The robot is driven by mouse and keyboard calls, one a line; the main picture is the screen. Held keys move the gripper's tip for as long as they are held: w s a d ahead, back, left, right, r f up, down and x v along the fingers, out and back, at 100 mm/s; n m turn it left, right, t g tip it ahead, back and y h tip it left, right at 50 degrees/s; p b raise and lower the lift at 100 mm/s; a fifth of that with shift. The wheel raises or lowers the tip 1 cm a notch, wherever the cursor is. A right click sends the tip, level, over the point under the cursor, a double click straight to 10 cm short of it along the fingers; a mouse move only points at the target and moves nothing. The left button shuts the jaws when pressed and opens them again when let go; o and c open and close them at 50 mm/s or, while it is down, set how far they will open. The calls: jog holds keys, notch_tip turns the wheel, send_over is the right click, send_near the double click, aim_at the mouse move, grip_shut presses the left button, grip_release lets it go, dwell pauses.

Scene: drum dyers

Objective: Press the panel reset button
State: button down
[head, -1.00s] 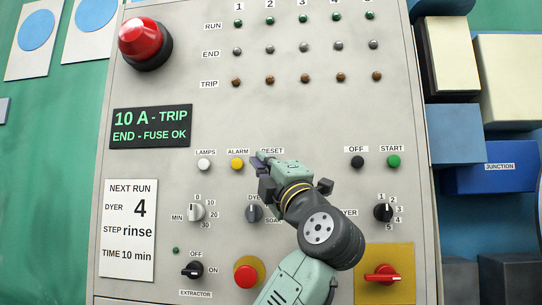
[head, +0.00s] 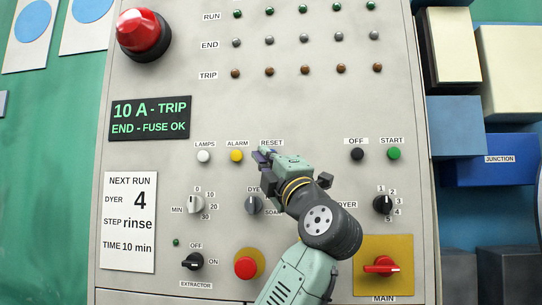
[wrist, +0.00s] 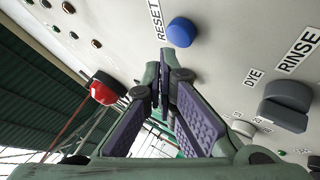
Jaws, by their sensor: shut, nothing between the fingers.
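The blue reset button (wrist: 182,32) shows in the wrist view beside its RESET label (wrist: 156,20). In the wrist view the gripper's tips (wrist: 163,62) lie just below and left of the button, with a visible gap in the picture. I cannot tell how far the tips are from the panel face.
The yellow alarm button (head: 236,156) is just left of my gripper. The white lamps button (head: 204,156), black off button (head: 357,154) and green start button (head: 394,153) share that row. A selector knob (head: 254,204) sits below, partly beside my arm.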

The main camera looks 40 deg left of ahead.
jog(key=shift+w, duration=0.1)
dwell(0.7)
jog(key=shift+w+a, duration=0.2)
jog(key=shift+w, duration=0.05)
jog(key=shift+w+a, duration=0.25)
jog(key=shift+w, duration=0.15)
dwell(0.8)
dwell(0.4)
jog(key=shift+s+d+b, duration=0.4)
jog(key=shift+s+d, duration=0.05)
jog(key=shift+s, duration=0.25)
jog(key=shift+s+d+b, duration=0.4)
jog(key=shift+s+d, duration=0.05)
jog(key=shift+s, duration=0.25)
jog(key=shift+s+d+b, duration=0.35)
jog(key=shift+s+d, duration=0.1)
jog(key=shift+s, duration=0.3)
jog(key=shift+s+d+b, duration=0.4)
jog(key=shift+s+d, duration=0.05)
jog(key=shift+s, duration=0.25)
jog(key=shift+f, duration=0.1)
